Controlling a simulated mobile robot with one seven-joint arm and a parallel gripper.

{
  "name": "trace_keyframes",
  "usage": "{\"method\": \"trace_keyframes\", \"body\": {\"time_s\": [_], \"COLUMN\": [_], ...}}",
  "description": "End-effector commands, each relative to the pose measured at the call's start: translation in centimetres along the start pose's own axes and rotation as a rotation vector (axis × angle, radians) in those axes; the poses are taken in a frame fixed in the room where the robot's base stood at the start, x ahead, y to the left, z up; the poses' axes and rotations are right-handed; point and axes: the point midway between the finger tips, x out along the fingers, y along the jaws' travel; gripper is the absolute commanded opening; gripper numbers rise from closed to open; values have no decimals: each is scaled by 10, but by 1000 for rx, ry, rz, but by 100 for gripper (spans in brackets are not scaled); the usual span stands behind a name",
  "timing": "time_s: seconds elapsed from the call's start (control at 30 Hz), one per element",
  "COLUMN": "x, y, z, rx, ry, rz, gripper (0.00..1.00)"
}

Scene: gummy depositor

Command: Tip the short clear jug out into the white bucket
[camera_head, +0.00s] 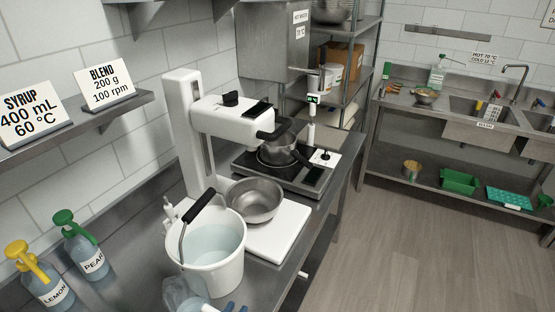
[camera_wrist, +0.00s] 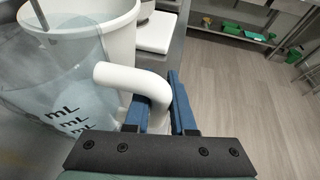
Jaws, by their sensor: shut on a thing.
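The white bucket (camera_head: 236,272) stands upright on the steel counter, with clear liquid in it and a black-gripped bail handle raised over it. The clear jug (camera_head: 184,293) shows at the bottom edge of the head view, in front of the bucket and partly cut off. In the wrist view the jug (camera_wrist: 75,88) has dark "mL" marks and a white handle (camera_wrist: 136,78). My gripper (camera_wrist: 160,112) has its blue fingers shut on that handle. The bucket (camera_wrist: 120,22) is just behind the jug there. I cannot tell how much the jug holds.
A white stand mixer (camera_head: 235,120) with a steel bowl (camera_head: 255,198) stands behind the bucket. A pot (camera_head: 278,150) sits on a hotplate beyond. Lemon (camera_head: 42,280) and pear (camera_head: 85,255) pump bottles stand at left. Open floor (camera_head: 400,250) lies to the right.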

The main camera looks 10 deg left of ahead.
Motion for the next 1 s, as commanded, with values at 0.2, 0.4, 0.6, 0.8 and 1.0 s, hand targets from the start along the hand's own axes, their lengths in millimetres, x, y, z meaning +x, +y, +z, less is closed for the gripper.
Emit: {"method": "trace_keyframes", "body": {"time_s": [0.2,0.4,0.6,0.8,1.0], "x": [-9,-22,-30,-27,-29], "y": [0,1,0,-23,-67], "z": [23,55,72,12,-45], "rx": [2,2,1,-15,-32], "ry": [-3,-3,-2,3,4], "rz": [2,2,1,28,66], "gripper": [0,0,0,0,0]}}
